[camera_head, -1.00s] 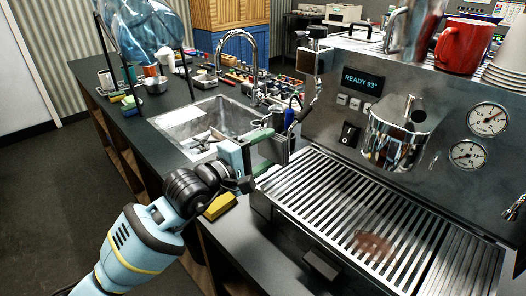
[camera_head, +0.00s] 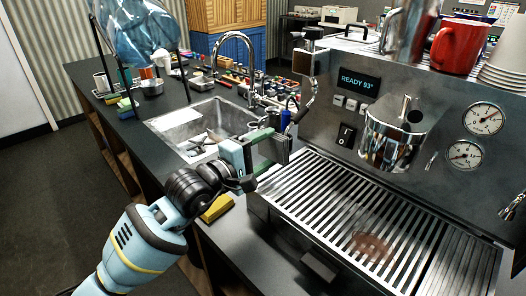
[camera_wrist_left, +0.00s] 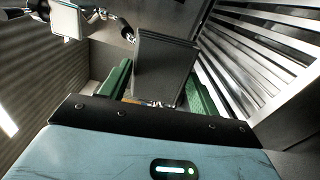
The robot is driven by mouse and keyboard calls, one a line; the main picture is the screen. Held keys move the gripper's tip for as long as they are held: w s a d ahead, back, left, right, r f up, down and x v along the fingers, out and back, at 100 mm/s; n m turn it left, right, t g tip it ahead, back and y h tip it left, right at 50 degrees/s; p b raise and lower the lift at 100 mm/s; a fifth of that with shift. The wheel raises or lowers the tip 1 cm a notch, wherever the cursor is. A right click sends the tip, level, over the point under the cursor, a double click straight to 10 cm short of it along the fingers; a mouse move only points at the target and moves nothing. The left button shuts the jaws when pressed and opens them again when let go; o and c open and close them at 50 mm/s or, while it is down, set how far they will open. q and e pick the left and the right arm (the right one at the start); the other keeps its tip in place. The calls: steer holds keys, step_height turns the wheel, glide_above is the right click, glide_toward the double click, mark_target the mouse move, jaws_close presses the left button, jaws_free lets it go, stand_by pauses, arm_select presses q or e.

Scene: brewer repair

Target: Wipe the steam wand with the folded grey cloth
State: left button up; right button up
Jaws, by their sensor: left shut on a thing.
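My left gripper (camera_head: 268,147) is shut on the folded grey cloth (camera_head: 276,152), a stiff-looking dark grey block. In the left wrist view the cloth (camera_wrist_left: 165,65) stands between the green fingers (camera_wrist_left: 118,80). The steam wand (camera_head: 311,92) hangs, jointed and metallic, at the left side of the espresso machine (camera_head: 400,75). A blue part (camera_head: 287,115) shows near its lower end. The cloth is just below and left of the wand; I cannot tell whether they touch. The wand's tip is hard to make out behind the cloth. My right gripper is not in view.
The slatted drip tray (camera_head: 350,215) lies right of my left gripper. A sink (camera_head: 175,125) with a curved tap (camera_head: 250,60) is behind it. A yellow sponge (camera_head: 217,208) lies on the counter below. A red mug (camera_head: 459,47) stands on the machine.

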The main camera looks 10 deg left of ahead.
mark_target(282, 155)
arm_select(q)
steer(key=shift+w+d, duration=0.1)
steer(key=shift+w, duration=0.15)
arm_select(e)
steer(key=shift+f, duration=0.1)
arm_select(q)
steer(key=shift+s, duration=0.1)
steer(key=shift+s+d+r+p, duration=0.15)
steer(key=shift+s+d+p, duration=0.45)
steer(key=shift+d, duration=0.5)
steer(key=shift+s+d, duration=0.55)
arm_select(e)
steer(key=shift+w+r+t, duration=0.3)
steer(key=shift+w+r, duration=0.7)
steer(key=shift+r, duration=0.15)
arm_select(q)
steer(key=shift+w, duration=0.1)
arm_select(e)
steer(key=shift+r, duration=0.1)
